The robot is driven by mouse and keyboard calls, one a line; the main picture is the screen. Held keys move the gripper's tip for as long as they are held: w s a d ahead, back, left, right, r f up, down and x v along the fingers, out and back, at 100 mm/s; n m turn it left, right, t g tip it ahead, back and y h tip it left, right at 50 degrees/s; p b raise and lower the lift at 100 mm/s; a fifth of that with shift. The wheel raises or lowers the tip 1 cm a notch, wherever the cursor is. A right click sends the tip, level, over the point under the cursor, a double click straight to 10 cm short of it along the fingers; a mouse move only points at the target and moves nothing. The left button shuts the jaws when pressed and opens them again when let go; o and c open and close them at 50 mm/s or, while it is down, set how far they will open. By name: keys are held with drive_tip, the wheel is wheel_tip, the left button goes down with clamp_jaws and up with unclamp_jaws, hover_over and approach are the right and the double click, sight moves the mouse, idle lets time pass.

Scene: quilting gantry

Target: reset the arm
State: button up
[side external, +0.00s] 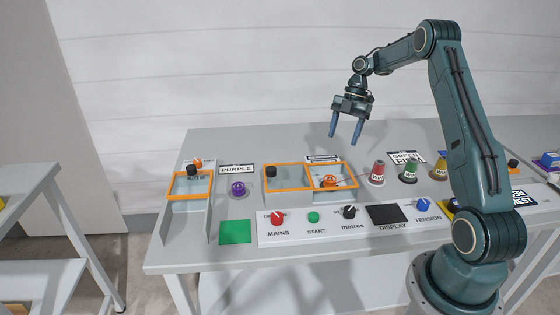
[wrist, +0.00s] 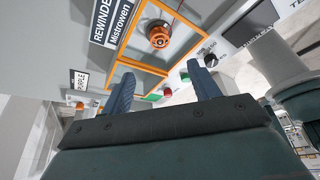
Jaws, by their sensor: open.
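My gripper (side external: 346,129) is open and empty, with two blue fingers pointing down. It hangs in the air above the back part of the grey table (side external: 215,145), apart from everything on it. In the wrist view the two fingers of my gripper (wrist: 162,88) stand wide apart with nothing between them. My arm is bent over from its base at the right of the table.
A control panel (side external: 330,224) with knobs runs along the front. A green square (side external: 235,232) lies left of it. The air around my gripper is clear.

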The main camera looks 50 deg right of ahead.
drive_tip(key=s+a+r+m+t+h, duration=0.3)
drive_tip(key=a+r+m, duration=0.5)
drive_tip(key=a+r, duration=1)
drive_tip(key=s+a+f+m+t, duration=0.1)
drive_tip(key=s+a+m, duration=0.4)
drive_tip(key=s, duration=0.5)
drive_tip(key=s+a+f+m+t+h, duration=0.1)
drive_tip(key=s+a+m, duration=0.4)
drive_tip(key=s, duration=0.4)
drive_tip(key=shift+s+a+t, duration=0.3)
drive_tip(key=shift+s+a, duration=0.05)
drive_tip(key=shift+a, duration=0.45)
